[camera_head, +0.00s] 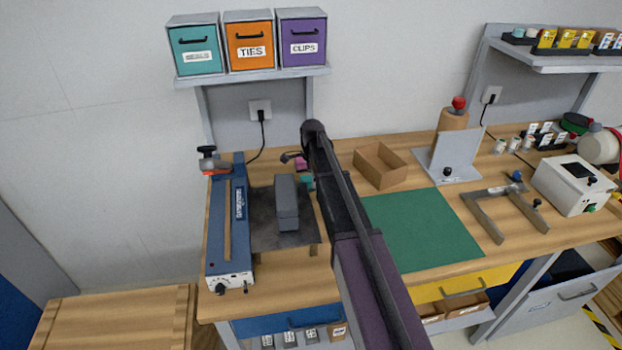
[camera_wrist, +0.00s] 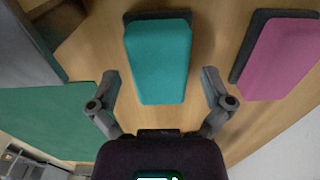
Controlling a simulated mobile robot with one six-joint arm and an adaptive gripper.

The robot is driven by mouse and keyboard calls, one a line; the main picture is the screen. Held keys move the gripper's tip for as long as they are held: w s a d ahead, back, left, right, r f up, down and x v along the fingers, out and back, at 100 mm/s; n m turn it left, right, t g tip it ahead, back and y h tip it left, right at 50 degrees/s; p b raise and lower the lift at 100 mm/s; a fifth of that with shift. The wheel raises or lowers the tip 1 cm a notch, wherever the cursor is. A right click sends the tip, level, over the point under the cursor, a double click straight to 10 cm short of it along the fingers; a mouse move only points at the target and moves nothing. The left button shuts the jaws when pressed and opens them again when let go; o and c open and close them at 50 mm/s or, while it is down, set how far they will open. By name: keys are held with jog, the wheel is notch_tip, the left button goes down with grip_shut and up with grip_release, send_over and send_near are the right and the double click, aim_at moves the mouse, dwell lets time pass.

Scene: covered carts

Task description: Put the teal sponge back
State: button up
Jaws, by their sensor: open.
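The teal sponge (camera_wrist: 158,58) lies on the wooden bench top in the wrist view, with a dark layer showing along its far edge. In the head view only a small teal patch (camera_head: 307,181) of it shows beside my arm. My gripper (camera_wrist: 160,76) is open, with one finger on each side of the sponge's near part in the picture. No contact shows, and I cannot tell how far above the bench the fingertips are. In the head view my arm hides the gripper.
A pink sponge (camera_wrist: 281,58) with a dark layer lies to the right in the wrist view. A green mat (camera_head: 422,229) and an open cardboard box (camera_head: 381,166) are right of my arm. A grey block (camera_head: 286,203) stands on a dark plate (camera_head: 268,236) to the left.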

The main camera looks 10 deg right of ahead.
notch_tip(320, 180, up, 12)
jog(key=p, duration=1.1)
jog(key=shift+p, duration=0.3)
jog(key=shift+s, duration=0.15)
dwell(0.3)
jog(key=s+n, duration=1.8)
jog(key=s, duration=1.1)
jog(key=shift+a, duration=0.15)
